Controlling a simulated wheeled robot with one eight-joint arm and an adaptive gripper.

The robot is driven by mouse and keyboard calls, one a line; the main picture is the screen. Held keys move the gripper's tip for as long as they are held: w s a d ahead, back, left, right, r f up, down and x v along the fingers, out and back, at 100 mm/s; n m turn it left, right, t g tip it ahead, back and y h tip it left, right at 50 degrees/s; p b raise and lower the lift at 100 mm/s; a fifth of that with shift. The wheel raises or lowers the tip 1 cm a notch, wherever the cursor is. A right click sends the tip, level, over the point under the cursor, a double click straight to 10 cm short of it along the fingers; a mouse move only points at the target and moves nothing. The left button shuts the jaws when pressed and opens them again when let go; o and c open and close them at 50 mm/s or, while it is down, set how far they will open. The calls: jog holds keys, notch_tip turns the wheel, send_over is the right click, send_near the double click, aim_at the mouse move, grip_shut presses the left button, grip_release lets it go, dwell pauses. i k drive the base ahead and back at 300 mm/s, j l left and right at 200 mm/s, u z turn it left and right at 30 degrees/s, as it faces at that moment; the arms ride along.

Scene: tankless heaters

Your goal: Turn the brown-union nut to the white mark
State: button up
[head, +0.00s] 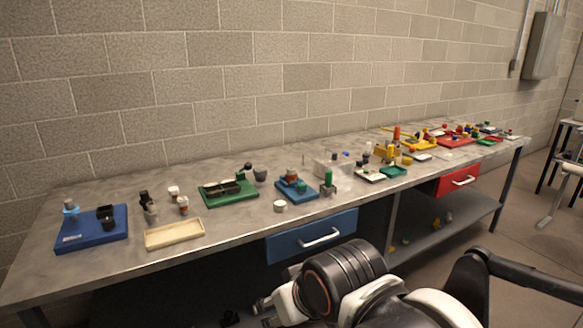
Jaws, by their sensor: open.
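A blue tray (284,195) near the middle of the bench holds a small reddish-brown round part (291,174) and a teal part (301,187). The reddish-brown part may be the brown union, but it is too small to tell. I cannot make out its nut or a white mark. My gripper (262,306) is low at the bottom of the head view, in front of the bench and below its top. It is open and apart from every part on the bench.
A green tray (243,199), a cream tray (174,234) and a larger blue tray (92,238) lie to the left. A blue drawer (290,243) is under the front edge. Several colourful parts crowd the right end. A block wall stands behind.

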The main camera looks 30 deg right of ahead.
aim_at(290, 170)
jog(key=i+l, duration=0.25)
jog(key=i, duration=0.15)
jog(key=i+l, duration=0.45)
jog(key=i, duration=0.3)
jog(key=k+l+z, duration=0.05)
